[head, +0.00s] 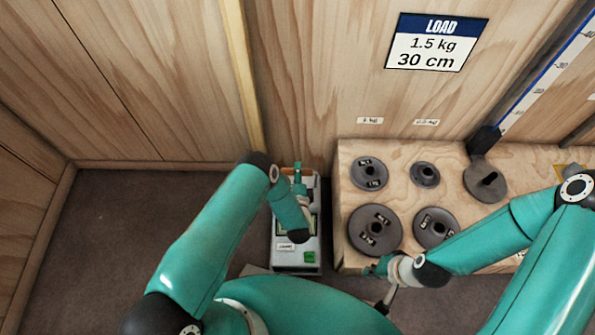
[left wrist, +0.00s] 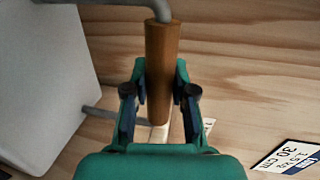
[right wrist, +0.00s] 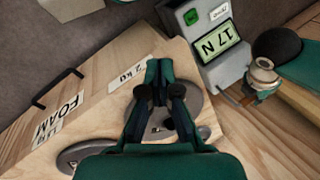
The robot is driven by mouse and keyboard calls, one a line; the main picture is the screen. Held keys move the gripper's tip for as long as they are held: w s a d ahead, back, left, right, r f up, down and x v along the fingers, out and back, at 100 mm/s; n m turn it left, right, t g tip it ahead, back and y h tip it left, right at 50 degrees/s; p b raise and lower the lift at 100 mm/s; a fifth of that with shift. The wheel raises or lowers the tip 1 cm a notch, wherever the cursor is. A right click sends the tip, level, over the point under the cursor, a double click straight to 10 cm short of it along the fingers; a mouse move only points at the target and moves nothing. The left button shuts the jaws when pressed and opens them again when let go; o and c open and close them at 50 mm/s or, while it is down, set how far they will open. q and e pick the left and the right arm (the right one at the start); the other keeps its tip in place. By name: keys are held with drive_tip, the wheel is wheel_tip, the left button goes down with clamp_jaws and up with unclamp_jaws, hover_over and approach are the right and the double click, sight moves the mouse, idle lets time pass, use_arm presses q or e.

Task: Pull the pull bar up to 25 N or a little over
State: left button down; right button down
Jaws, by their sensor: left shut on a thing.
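The pull bar (left wrist: 159,70) has a brown wooden grip on a bent grey rod in the left wrist view. My left gripper (left wrist: 158,100) is shut on that grip, one finger on each side. In the head view the left gripper (head: 299,182) is over the grey force gauge box (head: 296,256), and the arm covers part of the box. The box's display (right wrist: 220,44) reads 17 N in the right wrist view, with a green button (right wrist: 191,17) beside it. My right gripper (right wrist: 160,72) looks shut and empty, above the weight stand; it also shows in the head view (head: 377,268).
A wooden stand (head: 345,160) with several dark disc weights (head: 375,230) is right of the gauge box. A LOAD sign (head: 430,42) reads 1.5 kg, 30 cm. The dark floor (head: 100,240) at the left is clear.

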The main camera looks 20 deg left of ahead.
use_arm(q)
drive_tip(key=shift+d+f+b, duration=0.15)
drive_tip(key=shift+f+b, duration=0.5)
drive_tip(key=shift+f, duration=0.1)
drive_tip(key=c, duration=0.9)
unclamp_jaws()
drive_tip(key=shift+r, duration=0.1)
